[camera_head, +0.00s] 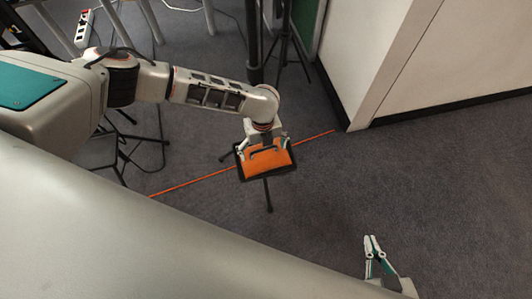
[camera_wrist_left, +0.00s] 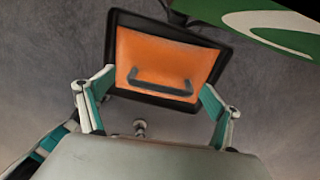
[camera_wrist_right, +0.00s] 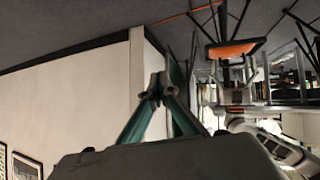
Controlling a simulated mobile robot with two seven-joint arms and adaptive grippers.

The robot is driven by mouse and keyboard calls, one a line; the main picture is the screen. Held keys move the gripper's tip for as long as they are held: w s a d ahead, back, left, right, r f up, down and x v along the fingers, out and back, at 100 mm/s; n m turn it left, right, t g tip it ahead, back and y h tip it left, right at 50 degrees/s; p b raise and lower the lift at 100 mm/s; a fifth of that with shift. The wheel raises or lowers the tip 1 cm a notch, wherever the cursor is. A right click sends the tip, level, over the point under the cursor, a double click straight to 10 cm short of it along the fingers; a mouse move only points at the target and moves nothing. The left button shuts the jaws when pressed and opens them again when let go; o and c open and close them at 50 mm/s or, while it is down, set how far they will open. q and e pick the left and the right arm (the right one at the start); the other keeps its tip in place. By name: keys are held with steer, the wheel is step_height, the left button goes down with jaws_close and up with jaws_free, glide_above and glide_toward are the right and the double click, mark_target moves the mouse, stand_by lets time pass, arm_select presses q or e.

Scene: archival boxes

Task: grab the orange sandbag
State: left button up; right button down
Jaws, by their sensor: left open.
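The orange sandbag (camera_head: 268,165) is a flat orange block with a dark handle. It sits on a black-rimmed tray (camera_head: 246,178) with thin dark legs showing around it. My left gripper (camera_head: 263,147) is above it, with fingers spread to either side of the handle. In the left wrist view the sandbag (camera_wrist_left: 165,58) and its handle lie between the open fingers (camera_wrist_left: 158,86), with nothing gripped. My right gripper (camera_head: 372,240) is far off at the lower right, its fingertips together and empty. The right wrist view shows the orange sandbag (camera_wrist_right: 236,48) at a distance.
An orange line (camera_head: 195,182) runs across the grey carpet. A white wall block (camera_head: 440,55) stands at the right.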

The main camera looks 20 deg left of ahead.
arm_select(q)
steer(key=shift+r, duration=0.15)
steer(key=c, duration=1.9)
steer(key=shift+w, duration=0.1)
steer(key=shift+c, duration=1.4)
steer(key=shift+r, duration=0.1)
